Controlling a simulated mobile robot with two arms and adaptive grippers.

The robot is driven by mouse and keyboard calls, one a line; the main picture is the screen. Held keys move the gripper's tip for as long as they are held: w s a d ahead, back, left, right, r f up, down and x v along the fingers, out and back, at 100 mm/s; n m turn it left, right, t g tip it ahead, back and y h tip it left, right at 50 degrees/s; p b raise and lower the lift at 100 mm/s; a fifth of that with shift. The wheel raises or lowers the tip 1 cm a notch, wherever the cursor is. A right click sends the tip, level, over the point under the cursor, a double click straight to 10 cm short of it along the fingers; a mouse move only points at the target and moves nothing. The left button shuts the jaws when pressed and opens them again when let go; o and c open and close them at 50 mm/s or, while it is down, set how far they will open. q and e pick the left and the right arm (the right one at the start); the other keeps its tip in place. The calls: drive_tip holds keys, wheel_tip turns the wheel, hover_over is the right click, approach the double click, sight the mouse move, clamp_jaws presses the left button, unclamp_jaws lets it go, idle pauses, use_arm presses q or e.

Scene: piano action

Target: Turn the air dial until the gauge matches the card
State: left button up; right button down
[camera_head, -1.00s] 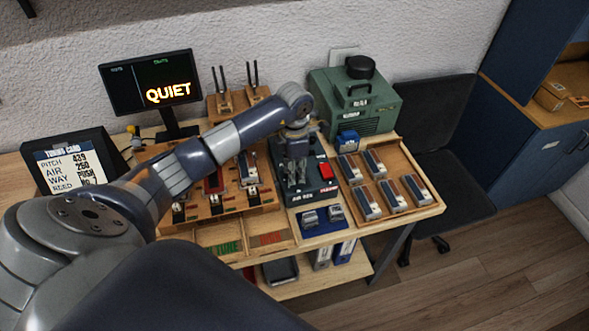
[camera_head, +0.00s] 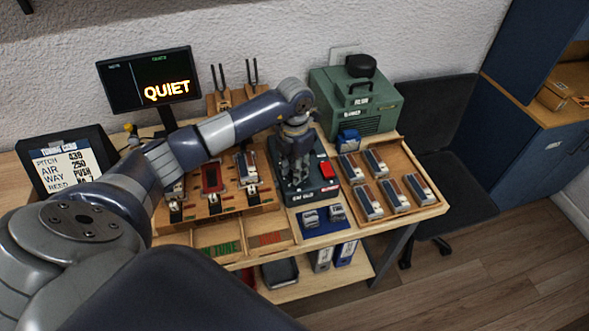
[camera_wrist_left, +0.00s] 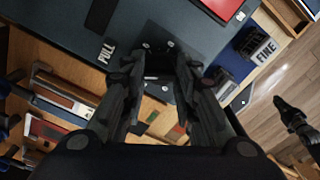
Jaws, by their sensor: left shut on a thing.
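The tuning card (camera_head: 68,166) stands in a dark frame at the left end of the bench, with pitch, air, way and reed lines; its air figure looks like 250 but is blurred. My left gripper (camera_head: 291,183) reaches down onto the dark green air unit (camera_head: 325,190). In the left wrist view, its fingers (camera_wrist_left: 154,85) are closed down at the unit's face, shut on what seems to be the air dial. The dial is hidden by the fingers. I cannot make out a gauge reading.
A red button (camera_head: 326,169) sits right beside the gripper. A monitor (camera_head: 150,80) reads QUIET. A green blower box (camera_head: 362,105) stands behind. A wooden tray (camera_head: 420,184) of several blocks lies right, a rack with reeds (camera_head: 213,180) left.

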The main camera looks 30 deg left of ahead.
use_arm(q)
drive_tip(key=shift+w, duration=0.1)
idle(0.3)
drive_tip(key=o, duration=1.1)
drive_tip(key=shift+c, duration=0.2)
drive_tip(key=shift+r, duration=0.1)
wheel_tip(320, 180, up, 12)
